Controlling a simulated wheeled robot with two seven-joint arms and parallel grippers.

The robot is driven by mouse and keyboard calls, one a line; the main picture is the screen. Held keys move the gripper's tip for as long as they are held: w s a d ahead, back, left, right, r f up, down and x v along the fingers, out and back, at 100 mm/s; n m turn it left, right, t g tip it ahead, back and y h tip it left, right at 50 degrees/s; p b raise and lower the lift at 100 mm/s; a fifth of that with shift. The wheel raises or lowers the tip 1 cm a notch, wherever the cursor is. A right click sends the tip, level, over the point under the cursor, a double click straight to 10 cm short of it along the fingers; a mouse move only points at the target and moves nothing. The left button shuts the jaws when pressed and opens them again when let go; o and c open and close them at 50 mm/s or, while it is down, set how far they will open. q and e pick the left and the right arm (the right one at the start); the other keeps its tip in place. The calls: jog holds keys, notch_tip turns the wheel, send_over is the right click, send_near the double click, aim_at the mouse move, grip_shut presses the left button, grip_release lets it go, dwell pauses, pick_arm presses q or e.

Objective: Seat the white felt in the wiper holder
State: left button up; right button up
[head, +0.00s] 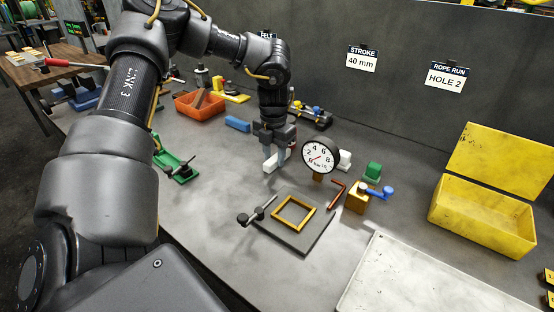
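My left gripper (276,158) points down at the bench, left of a round dial gauge (320,156). A small white block (268,167) shows at its fingertips. It may be the felt, but I cannot tell whether the fingers grip it or only stand beside it. Another white piece (345,158) lies just right of the gauge, partly hidden by it. I cannot clearly pick out the wiper holder; a green fixture with a dark clamp handle (178,168) stands at the left. My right gripper is not in view.
A dark plate (309,238) with a brass frame (292,213) lies in front of the gripper. A yellow bin (480,222) and pale tray (400,285) are farther right. An orange bin (199,106) sits behind.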

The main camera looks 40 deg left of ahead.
pick_arm(q)
grip_shut()
notch_tip(320, 180, up, 11)
notch_tip(320, 180, up, 7)
jog(key=p, duration=0.1)
send_over(274, 158)
jog(key=shift+d, duration=0.1)
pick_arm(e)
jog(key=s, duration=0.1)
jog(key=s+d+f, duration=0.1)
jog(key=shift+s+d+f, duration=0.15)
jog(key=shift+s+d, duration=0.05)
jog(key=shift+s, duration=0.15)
